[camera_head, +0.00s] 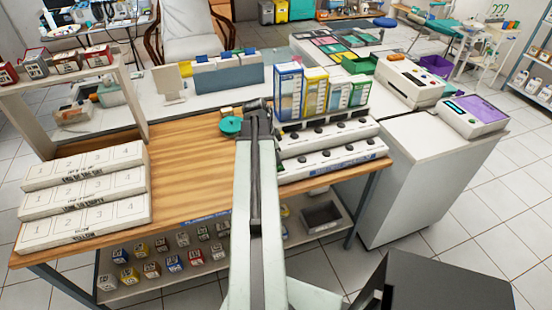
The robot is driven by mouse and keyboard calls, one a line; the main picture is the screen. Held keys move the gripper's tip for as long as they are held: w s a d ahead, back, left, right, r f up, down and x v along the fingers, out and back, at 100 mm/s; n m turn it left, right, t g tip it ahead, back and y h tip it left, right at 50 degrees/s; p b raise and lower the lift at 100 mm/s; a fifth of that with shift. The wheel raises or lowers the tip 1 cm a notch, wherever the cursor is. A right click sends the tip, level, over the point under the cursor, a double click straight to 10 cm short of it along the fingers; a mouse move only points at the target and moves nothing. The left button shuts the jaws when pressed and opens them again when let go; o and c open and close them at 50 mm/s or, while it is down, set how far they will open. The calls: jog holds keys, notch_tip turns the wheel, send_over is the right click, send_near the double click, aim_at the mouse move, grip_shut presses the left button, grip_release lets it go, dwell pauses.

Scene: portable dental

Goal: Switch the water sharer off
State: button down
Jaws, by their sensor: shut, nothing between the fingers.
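No thing here bears a label I can read as water sharer, so I cannot tell which it is. A teal round disc (230,125) sits on the wooden table beside the left of my gripper. My gripper (258,104) is at the far end of my outstretched arm, over the back of the table, shut and empty. I cannot tell whether it touches the disc or the small brown piece behind it. White stepped units with black knobs (333,157) stand to the right of my arm; their left ends are partly hidden by it.
Blue, yellow and green boxes (315,93) stand behind the knobbed units. White stepped blocks (85,195) fill the table's left side. Bare wood (190,170) lies between them and my arm. A white cabinet (425,180) with devices stands right. Small labelled boxes (173,262) are on the lower shelf.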

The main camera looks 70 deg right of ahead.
jog(key=shift+s+a+r, duration=0.15)
jog(key=shift+s+a, duration=0.35)
jog(key=shift+a, duration=0.1)
jog(key=shift+r, duration=0.1)
jog(key=w+d+p+v, duration=0.1)
jog(key=d+p+v, duration=0.1)
jog(key=p+v, duration=1.1)
jog(key=shift+r+p, duration=0.35)
jog(key=shift+d, duration=0.1)
